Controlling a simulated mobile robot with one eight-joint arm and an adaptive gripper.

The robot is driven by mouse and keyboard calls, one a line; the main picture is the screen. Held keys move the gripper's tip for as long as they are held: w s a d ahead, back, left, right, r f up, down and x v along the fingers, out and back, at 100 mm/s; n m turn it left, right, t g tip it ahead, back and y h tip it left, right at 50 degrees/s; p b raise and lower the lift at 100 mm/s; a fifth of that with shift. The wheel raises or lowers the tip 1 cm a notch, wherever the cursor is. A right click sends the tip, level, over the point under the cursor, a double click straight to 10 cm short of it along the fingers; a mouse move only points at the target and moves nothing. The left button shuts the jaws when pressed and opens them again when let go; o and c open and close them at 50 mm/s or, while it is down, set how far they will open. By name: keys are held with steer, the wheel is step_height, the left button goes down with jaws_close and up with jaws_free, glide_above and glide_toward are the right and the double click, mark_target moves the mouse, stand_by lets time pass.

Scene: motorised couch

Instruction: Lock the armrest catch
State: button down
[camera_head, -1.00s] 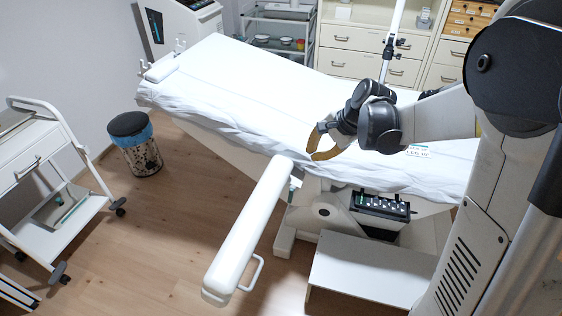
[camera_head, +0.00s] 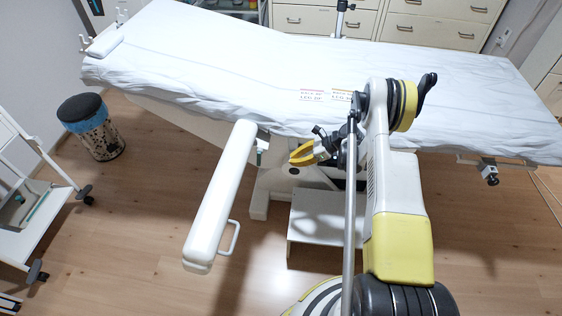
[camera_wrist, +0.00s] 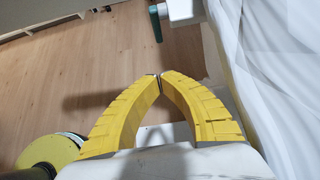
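The white padded armrest (camera_head: 218,195) sticks out from the couch's near side, with a loop handle (camera_head: 234,238) on its right side. A small dark green piece, likely the catch (camera_head: 260,157), sits under its couch end. In the wrist view the green catch (camera_wrist: 155,20) lies ahead of the fingertips, beside a white part at the top. My gripper (camera_head: 293,156) has yellow fingers and is right of the catch, apart from it. In the wrist view my gripper (camera_wrist: 160,75) has its tips together and holds nothing. The catch's position is too small to tell.
The couch (camera_head: 250,70) with its white sheet runs across the back and close along the right of the wrist view. A white step (camera_head: 310,220) stands below my gripper. A bin (camera_head: 92,127) and trolley (camera_head: 35,215) are at left. Floor around the armrest is clear.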

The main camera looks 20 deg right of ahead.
mark_target(259, 157)
steer(key=w+a+r+b+x, duration=0.1)
steer(key=b+x, duration=0.3)
steer(key=x, duration=0.7)
steer(key=shift+a+r+b, duration=0.3)
steer(key=shift+a+b, duration=0.1)
steer(key=shift+a, duration=0.1)
steer(key=shift+w, duration=0.1)
steer(key=shift+w+a+f, duration=0.1)
steer(key=shift+w+a, duration=0.4)
steer(key=shift+a, duration=0.3)
steer(key=shift+v, duration=0.85)
